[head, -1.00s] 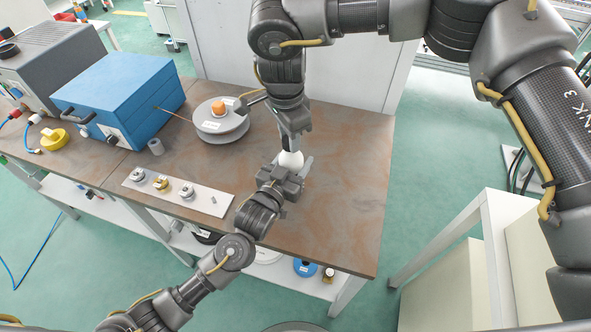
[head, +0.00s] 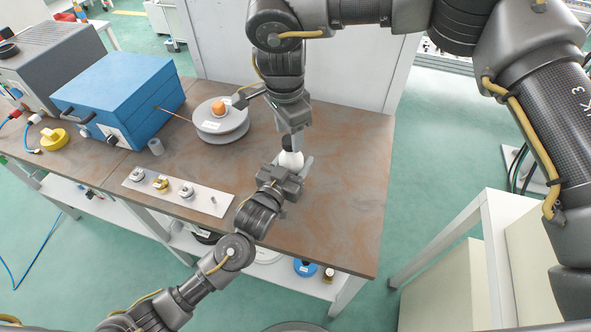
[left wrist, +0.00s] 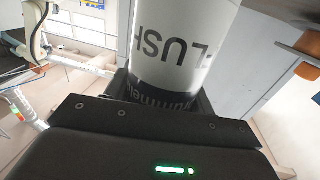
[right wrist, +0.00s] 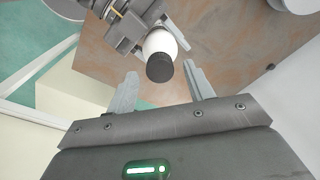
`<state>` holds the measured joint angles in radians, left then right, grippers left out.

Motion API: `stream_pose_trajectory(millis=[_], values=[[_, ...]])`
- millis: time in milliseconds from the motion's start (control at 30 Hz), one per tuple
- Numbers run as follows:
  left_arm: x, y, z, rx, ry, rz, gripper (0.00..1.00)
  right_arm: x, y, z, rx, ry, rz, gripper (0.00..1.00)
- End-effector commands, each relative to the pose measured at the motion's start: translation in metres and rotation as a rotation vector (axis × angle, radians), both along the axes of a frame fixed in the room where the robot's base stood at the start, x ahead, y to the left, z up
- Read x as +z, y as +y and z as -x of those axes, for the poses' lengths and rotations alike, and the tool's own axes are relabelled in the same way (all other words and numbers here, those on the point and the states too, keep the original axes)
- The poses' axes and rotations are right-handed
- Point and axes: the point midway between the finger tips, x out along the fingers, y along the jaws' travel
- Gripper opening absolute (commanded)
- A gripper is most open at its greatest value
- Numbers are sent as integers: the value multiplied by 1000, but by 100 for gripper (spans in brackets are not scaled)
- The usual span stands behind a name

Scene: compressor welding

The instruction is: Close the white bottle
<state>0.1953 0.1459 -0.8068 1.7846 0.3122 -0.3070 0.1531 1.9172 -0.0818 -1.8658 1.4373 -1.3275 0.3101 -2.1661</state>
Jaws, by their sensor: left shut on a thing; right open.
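The white bottle (head: 290,160) is held over the right part of the brown workbench by my left gripper (head: 286,178), which is shut around it. In the left wrist view the bottle (left wrist: 180,50) shows dark lettering and a dark lower band. In the right wrist view a black cap (right wrist: 160,68) covers the end of the bottle facing that camera; I cannot tell how tight it is. My right gripper (right wrist: 159,78) is open, with the cap near the gap between its fingertips and no visible grip on it. In the head view it hangs just above the bottle.
A white plate (head: 205,199) with several small metal fittings lies left of my left gripper. A grey spool (head: 222,132) with an orange item and a blue box (head: 118,95) stand farther left. The bench's right end (head: 350,205) is clear.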

Motion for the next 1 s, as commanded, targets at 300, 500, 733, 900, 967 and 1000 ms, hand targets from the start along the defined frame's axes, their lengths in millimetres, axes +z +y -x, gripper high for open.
stream_pose_trajectory(millis=[300,500,733,900,967,1000], values=[[1,0,0,0,-2,1,0,31,1,2,0,1,-1,52],[1,0,0,0,-2,1,0,31,1,2,0,1,-1,56],[1,0,0,0,-2,1,0,31,1,2,0,0,0,78],[1,0,0,0,-2,1,0,31,1,2,0,0,0,78],[1,0,0,0,-2,1,0,32,1,2,0,0,0,78],[1,0,0,0,-2,1,0,34,1,2,0,-1,-1,78]])
